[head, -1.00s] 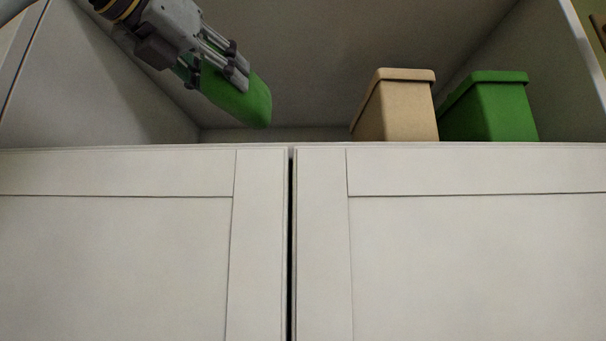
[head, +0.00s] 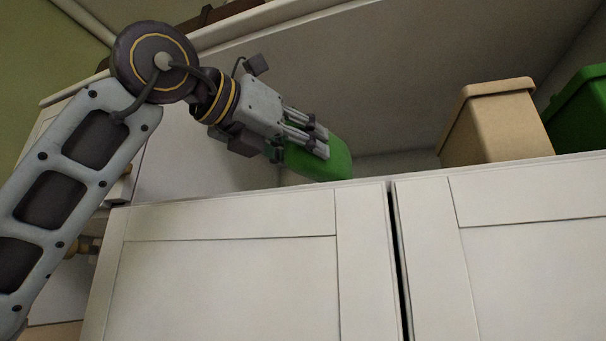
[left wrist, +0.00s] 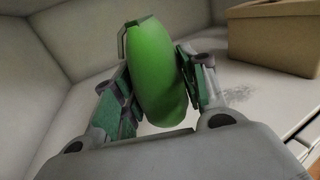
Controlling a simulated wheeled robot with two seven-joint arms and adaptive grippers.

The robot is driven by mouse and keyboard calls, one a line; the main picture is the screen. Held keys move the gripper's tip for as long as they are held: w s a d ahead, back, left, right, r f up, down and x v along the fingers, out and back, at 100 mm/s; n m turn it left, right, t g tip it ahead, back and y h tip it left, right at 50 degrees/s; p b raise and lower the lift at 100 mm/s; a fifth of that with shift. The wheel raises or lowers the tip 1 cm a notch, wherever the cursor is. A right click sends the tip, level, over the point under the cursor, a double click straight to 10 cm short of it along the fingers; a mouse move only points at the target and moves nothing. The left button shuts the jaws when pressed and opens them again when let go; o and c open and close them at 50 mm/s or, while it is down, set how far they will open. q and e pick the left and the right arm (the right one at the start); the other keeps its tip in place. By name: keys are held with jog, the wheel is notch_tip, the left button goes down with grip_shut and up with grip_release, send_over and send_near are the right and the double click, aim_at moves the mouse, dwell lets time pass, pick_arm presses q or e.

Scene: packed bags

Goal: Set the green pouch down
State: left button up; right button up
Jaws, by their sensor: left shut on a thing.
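The green pouch (head: 338,160) is held in my left gripper (head: 318,146), inside the open shelf space above the white cabinet doors. The fingers are shut on its near side, and its free end tilts down to the right. In the left wrist view the pouch (left wrist: 160,75) sits upright between the two fingers (left wrist: 165,90), with the pale shelf floor beyond it. The front edge of the shelf hides the pouch's underside in the head view, so I cannot tell whether it touches the shelf floor. My right gripper is not in view.
A tan lidded bin (head: 495,125) stands on the shelf to the right; it also shows in the left wrist view (left wrist: 275,38). A green lidded bin (head: 580,115) stands beyond it. Bare shelf floor (left wrist: 245,105) lies between pouch and tan bin. White cabinet doors (head: 230,285) are below.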

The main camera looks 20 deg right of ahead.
aim_at(301, 168)
pick_arm(q)
jog(key=shift+f, duration=0.3)
jog(key=shift+f, duration=2.1)
jog(key=shift+f, duration=0.15)
jog(key=o, duration=1.1)
jog(key=shift+r, duration=0.2)
